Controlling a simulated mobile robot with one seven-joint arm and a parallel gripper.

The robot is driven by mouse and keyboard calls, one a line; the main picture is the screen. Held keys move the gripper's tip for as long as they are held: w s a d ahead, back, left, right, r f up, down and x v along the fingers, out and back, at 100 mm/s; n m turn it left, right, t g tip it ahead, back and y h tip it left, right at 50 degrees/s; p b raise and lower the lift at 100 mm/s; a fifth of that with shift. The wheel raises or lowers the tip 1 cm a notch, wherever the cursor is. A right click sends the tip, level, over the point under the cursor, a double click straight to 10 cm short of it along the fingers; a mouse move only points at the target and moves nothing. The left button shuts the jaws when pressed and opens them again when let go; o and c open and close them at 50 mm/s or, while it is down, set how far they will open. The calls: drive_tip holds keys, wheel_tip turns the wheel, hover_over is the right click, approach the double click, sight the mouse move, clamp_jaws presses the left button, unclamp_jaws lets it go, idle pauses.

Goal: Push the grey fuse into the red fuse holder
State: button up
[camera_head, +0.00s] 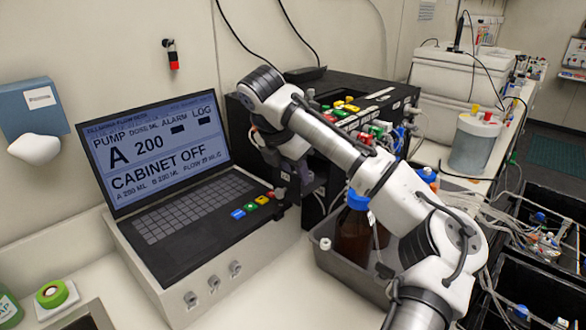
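My gripper (287,192) points down beside the front of the black instrument, just right of the laptop's coloured buttons. Its fingers are small, dark and partly lost against the black instrument, so I cannot tell whether they are open or shut or hold anything. A small red and black fitting with a greyish top (171,54) is on the back wall, above the laptop. It may be the red fuse holder, but it is too small to be sure. I cannot clearly pick out a grey fuse; one may be hidden by my arm.
The laptop-like console (160,160) reads "CABINET OFF". Its base has blue, green, yellow and red buttons and grey knobs. The black instrument (240,130) stands behind my arm. Brown bottles (352,235) stand in a grey tray (340,270).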

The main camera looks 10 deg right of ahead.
drive_tip(key=shift+r, duration=0.1)
drive_tip(key=b+v, duration=0.1)
drive_tip(key=v, duration=1.2)
drive_tip(key=shift+a+r, duration=0.25)
drive_tip(key=shift+s, duration=0.1)
